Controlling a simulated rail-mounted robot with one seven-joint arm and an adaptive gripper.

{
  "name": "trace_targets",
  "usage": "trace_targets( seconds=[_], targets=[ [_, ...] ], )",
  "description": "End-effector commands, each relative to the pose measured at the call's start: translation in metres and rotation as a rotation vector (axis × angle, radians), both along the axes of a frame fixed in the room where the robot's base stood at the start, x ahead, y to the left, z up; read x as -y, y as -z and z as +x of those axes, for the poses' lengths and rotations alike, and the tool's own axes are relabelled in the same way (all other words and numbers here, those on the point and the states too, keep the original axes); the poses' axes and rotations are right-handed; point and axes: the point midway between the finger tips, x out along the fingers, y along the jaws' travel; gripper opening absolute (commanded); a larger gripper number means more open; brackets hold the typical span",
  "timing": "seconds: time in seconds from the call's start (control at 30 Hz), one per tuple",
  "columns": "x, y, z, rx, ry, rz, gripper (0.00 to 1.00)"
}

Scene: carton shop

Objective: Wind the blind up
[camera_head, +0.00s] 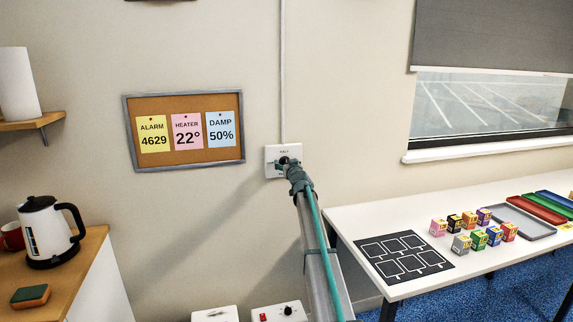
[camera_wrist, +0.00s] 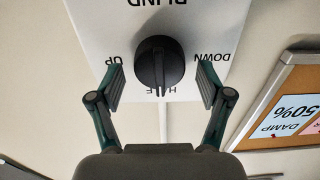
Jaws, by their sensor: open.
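The blind switch plate (camera_head: 271,155) is a white square on the wall; it also shows in the wrist view (camera_wrist: 85,20). Its round black knob (camera_wrist: 159,58) has a white pointer line directed at the partly covered HALF mark. In this upside-down view UP is on the left and DOWN on the right. My gripper (camera_wrist: 160,84) is open, with one finger on each side of the knob and a gap on both sides; it shows at the plate in the head view (camera_head: 285,165). The grey blind (camera_head: 490,35) hangs over the upper part of the window (camera_head: 490,105).
A cork board (camera_head: 184,164) with three notes hangs left of the plate. A white table (camera_head: 350,220) at right holds a black marked mat (camera_head: 402,257), small coloured boxes (camera_head: 460,244) and trays (camera_head: 525,222). A kettle (camera_head: 45,235) stands on the left counter.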

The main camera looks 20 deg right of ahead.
Motion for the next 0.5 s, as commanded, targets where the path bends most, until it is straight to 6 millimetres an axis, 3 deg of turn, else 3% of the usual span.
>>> trace_targets(
  seconds=[0.1,0.43,0.5],
  targets=[
    [0.0000,0.0002,-0.0003,0.000,0.000,0.000,0.78],
    [0.0000,0.0002,-0.0004,0.000,0.000,0.000,0.23],
    [0.0000,0.0002,-0.0004,0.000,0.000,0.000,0.19]
  ],
)
